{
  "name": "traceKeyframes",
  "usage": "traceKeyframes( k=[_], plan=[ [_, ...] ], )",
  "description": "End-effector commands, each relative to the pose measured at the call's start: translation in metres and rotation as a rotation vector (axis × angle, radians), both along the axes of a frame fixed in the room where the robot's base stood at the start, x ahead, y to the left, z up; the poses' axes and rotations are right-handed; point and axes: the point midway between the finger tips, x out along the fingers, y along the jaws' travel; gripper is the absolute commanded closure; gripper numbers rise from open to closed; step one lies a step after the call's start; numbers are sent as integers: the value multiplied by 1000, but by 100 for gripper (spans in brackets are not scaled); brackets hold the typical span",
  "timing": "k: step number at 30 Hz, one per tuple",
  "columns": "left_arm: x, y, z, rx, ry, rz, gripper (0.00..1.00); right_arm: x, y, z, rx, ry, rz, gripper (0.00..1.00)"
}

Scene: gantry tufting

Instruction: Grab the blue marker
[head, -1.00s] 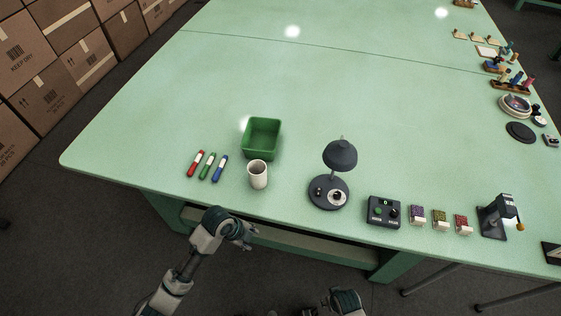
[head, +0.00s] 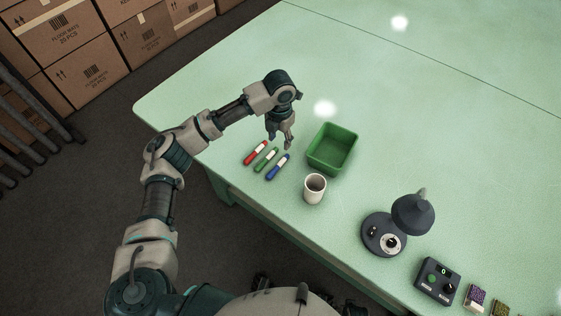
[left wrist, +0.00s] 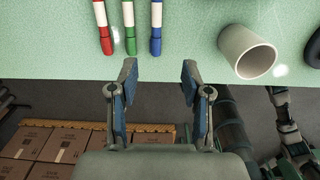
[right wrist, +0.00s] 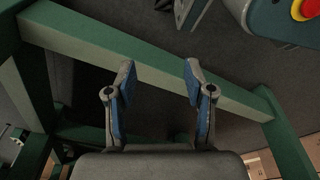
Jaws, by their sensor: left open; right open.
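The blue marker (head: 277,167) lies on the green table, the rightmost of three markers in a row, near the table's edge. It has a white band and also shows in the left wrist view (left wrist: 156,28), ahead of my fingertips and lined up with the gap between them. My left gripper (head: 287,143) is open and empty, pointing down above the table just behind the marker in the head view; it shows in the left wrist view (left wrist: 158,76). My right gripper (right wrist: 159,70) is open and empty beside a green frame in the right wrist view.
The green marker (head: 265,160) and red marker (head: 255,153) lie left of the blue one. A white cup (head: 315,189) and a green bin (head: 345,149) stand to its right. A dark lamp (head: 412,213) is farther right. The table behind is clear.

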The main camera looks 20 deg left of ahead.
Motion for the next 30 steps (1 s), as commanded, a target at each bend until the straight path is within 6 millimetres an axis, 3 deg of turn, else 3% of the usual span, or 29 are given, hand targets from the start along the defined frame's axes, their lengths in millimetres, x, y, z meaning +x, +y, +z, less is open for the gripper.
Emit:
traceKeyframes(
  k=[3, 9, 20, 30],
  plan=[
    [2, 2, -35, 2, 9, 3, 52, 7, 1, 6, 1, -4, -2, 47],
    [3, 2, -80, 0, 8, 4, 52, 14, 3, 19, 1, -7, -3, 47],
    [3, 1, -110, 2, 5, 4, 52, 19, 2, 29, 4, -12, -4, 47],
    [1, 5, -156, 0, 4, 3, 52, 26, 4, 44, 4, -16, -6, 47]
  ],
)
